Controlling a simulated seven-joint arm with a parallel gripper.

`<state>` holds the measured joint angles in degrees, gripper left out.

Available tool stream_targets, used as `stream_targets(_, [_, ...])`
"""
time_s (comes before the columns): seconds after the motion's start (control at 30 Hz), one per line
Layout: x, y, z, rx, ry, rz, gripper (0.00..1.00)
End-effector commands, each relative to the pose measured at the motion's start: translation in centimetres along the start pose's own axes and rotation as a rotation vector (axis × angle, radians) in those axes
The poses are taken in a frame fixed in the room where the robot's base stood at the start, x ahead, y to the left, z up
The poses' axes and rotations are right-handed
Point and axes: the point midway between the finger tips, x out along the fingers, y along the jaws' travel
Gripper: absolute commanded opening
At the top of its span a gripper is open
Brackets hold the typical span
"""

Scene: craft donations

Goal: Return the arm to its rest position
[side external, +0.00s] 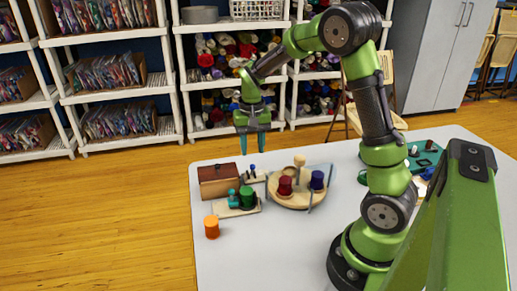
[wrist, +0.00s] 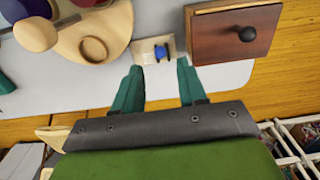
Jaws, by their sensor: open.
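My gripper (side external: 250,150) is raised at the back left edge of the table in the side external view, fingers pointing down. The gap between its two teal fingers is empty, and they stand apart in the wrist view (wrist: 158,72). It appears to hold nothing and to be clear of the things below. My arm arches up and over the table from its base at the right.
Near the gripper are a brown wooden box (side external: 219,181) with a dark knob, a small board with a blue piece (wrist: 161,53), and a round wooden tray (side external: 290,202) with red and purple spools. An orange spool (side external: 211,227) stands at the front left. Shelves line the back wall.

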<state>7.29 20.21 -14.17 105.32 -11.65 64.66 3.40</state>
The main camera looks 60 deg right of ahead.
Motion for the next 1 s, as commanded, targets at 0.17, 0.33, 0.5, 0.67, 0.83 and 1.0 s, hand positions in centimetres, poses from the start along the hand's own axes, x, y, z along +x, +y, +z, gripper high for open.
stream_targets(0.17, [0.0,0.0,-0.1,-0.005,0.004,-0.001,0.41])
stream_targets(0.33, [-0.2,-0.4,2.4,-0.043,0.003,-0.043,0.41])
stream_targets(0.5, [-4.0,-1.7,7.4,-0.132,0.075,-0.163,0.41])
stream_targets(0.67, [-7.6,-2.3,12.8,-0.232,0.175,-0.281,0.41])
stream_targets(0.83, [-10.2,-2.0,17.8,-0.33,0.291,-0.386,0.41])
stream_targets(1.0, [-11.8,-1.6,20.8,-0.392,0.384,-0.454,0.41])
